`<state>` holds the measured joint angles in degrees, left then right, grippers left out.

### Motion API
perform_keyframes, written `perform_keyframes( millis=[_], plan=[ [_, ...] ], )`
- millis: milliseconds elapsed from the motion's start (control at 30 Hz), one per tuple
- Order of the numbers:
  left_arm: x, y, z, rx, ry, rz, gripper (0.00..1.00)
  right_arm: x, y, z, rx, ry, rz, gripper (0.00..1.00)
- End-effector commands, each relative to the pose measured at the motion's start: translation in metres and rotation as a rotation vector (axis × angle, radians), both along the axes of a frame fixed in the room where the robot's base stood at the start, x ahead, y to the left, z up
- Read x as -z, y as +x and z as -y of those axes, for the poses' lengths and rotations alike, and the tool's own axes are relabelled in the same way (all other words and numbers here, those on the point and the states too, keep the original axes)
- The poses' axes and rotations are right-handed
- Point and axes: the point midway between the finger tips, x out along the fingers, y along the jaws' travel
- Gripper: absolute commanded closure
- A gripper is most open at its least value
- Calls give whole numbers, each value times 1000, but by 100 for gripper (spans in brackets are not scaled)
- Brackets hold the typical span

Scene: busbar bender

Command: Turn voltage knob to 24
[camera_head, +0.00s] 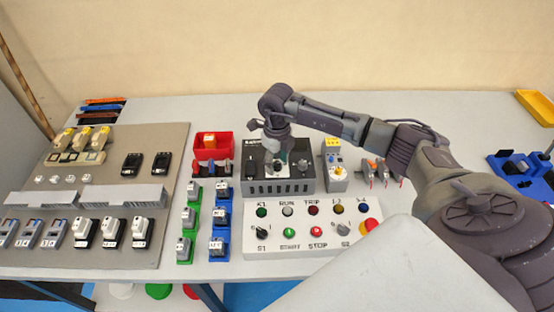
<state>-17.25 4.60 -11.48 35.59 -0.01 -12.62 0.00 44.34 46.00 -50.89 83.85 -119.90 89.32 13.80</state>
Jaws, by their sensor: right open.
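A dark grey power box (281,186) with a slotted front stands near the middle of the table. A small dark knob (303,163) shows on the right of its top face. My right gripper (277,161) points down over the middle of the box top, with its arm reaching in from the right. It is open. It covers part of the top face, so any knob and scale under it are hidden. I cannot tell whether its fingers touch anything. No voltage marking can be read. My left gripper is out of view.
A white control panel (290,248) with lamps, buttons and switches lies in front of the box. A red bin (212,146) and green and blue holders stand left. A grey device (335,175) is close on the right. A board (100,245) with modules fills the left.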

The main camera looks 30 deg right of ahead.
Motion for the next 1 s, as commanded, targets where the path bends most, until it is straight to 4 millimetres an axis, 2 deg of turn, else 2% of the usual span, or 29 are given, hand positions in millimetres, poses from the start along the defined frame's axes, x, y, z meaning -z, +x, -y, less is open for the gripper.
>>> perform_keyframes(
  millis=[133,400,467,767,1000],
  plan=[
    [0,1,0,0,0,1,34,0,0,0,0,0,0,48],
    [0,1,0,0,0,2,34,0,0,0,0,0,0,93],
    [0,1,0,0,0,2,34,0,0,0,0,0,0,100],
    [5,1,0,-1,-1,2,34,1,0,0,-28,-1,1,100],
    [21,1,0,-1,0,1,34,2,1,1,-153,-1,2,100]
  ],
)
